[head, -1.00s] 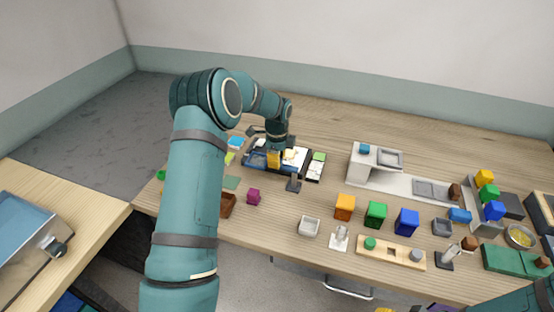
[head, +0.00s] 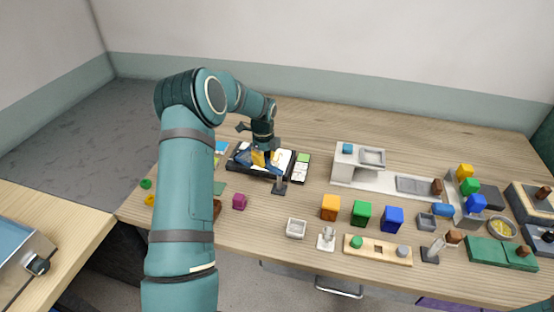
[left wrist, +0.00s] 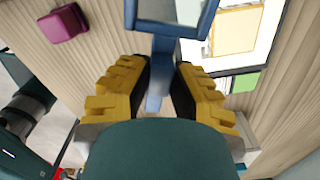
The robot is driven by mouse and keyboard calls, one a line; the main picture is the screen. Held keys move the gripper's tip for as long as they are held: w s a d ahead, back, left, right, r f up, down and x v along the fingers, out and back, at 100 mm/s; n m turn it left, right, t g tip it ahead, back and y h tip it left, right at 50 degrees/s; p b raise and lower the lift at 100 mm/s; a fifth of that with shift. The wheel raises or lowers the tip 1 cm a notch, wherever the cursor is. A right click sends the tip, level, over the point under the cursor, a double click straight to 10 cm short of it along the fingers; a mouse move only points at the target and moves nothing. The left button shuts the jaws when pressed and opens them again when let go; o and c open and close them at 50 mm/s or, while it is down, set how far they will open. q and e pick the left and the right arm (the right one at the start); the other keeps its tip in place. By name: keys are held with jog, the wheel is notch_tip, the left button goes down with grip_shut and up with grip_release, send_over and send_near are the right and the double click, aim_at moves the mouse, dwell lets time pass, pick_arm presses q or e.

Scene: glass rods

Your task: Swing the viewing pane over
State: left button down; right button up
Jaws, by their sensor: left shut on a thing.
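The viewing pane is a blue frame with a clear middle (left wrist: 172,27) and a blue handle (left wrist: 156,88). In the head view its blue frame (head: 243,157) shows partly over a black-rimmed tray with a white surface (head: 288,158). My left gripper (head: 261,160) is there, shut on the pane's handle. In the left wrist view the yellow, dark-padded fingers (left wrist: 158,95) stand on both sides of the handle. The pane appears tilted up from the tray. My wrist and fingers hide part of it. My right gripper is out of view.
A small black stand (head: 280,186) is close in front of the tray. A magenta cube (head: 239,202) lies to the front left. Orange (head: 330,207), green (head: 361,213) and blue (head: 392,219) blocks stand to the right. Bare tabletop lies behind the tray.

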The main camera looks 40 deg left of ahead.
pick_arm(q)
jog(key=shift+w+f+m, duration=0.1)
jog(key=shift+w+m, duration=0.15)
jog(key=shift+m, duration=0.25)
jog(key=shift+w+d+m+p, duration=0.25)
jog(key=shift+w+m, duration=0.3)
jog(key=shift+m, duration=0.6)
jog(key=shift+w+d+m+p, duration=0.25)
jog(key=shift+w+m, duration=0.25)
jog(key=shift+m, duration=0.6)
jog(key=shift+w+d+m+p, duration=0.2)
jog(key=shift+w+m, duration=0.35)
jog(key=shift+m, duration=0.6)
jog(key=shift+d+f, duration=0.1)
jog(key=c, duration=0.8)
grip_release()
jog(key=shift+w, duration=0.1)
notch_tip(320, 180, up, 12)
jog(key=shift+r, duration=0.1)
